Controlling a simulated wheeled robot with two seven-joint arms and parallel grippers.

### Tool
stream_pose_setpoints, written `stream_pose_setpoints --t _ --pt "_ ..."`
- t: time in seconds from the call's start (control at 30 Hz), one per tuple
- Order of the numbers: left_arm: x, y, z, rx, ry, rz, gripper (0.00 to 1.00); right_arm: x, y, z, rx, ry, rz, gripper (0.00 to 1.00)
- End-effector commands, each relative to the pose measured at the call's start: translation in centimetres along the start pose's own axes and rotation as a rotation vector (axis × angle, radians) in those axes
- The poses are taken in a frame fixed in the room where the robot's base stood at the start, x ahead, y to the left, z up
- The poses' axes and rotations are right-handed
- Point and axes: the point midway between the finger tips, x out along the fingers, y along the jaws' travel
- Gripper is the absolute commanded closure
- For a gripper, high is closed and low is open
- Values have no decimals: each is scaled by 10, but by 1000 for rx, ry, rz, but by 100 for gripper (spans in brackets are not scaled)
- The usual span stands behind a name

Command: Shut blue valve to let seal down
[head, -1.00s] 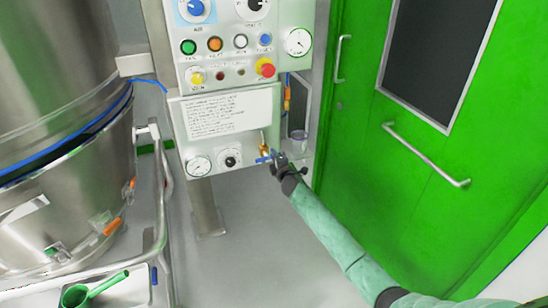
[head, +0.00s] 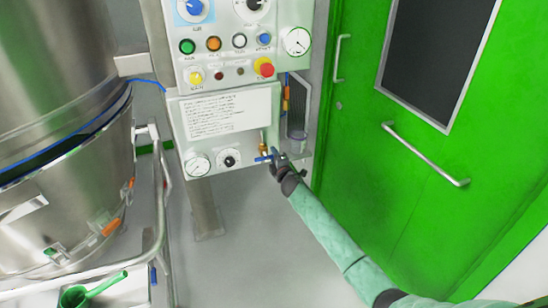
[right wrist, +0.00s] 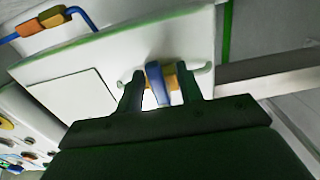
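The blue valve handle (head: 262,159) sits on a brass fitting (head: 263,147) at the lower right of the white control panel. In the head view the handle lies about level. My right gripper (head: 275,160) is at the handle's right end. In the right wrist view the handle (right wrist: 157,84) stands between the two dark fingers of the right gripper (right wrist: 160,80). The fingers are apart, with a narrow gap beside the handle, so they are around it but not clamped. My left gripper is not in view. The seal cannot be made out.
A panel with buttons and a red emergency knob (head: 263,67) is above the valve. A pressure gauge (head: 199,166) and a black dial (head: 229,159) are left of it. A large steel vessel (head: 60,200) stands at left, a green door (head: 410,200) at right. The floor between is clear.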

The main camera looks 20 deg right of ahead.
Motion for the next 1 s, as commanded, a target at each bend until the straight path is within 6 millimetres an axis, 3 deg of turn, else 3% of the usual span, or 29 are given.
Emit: stream_pose_setpoints --t 0.27,0.7,1.0 --pt "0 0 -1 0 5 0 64 -5 0 -1 -1 1 1 64" --pt "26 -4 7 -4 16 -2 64 -63 -2 0 -1 0 0 64" --pt "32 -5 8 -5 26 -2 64 -78 0 0 0 0 1 64"
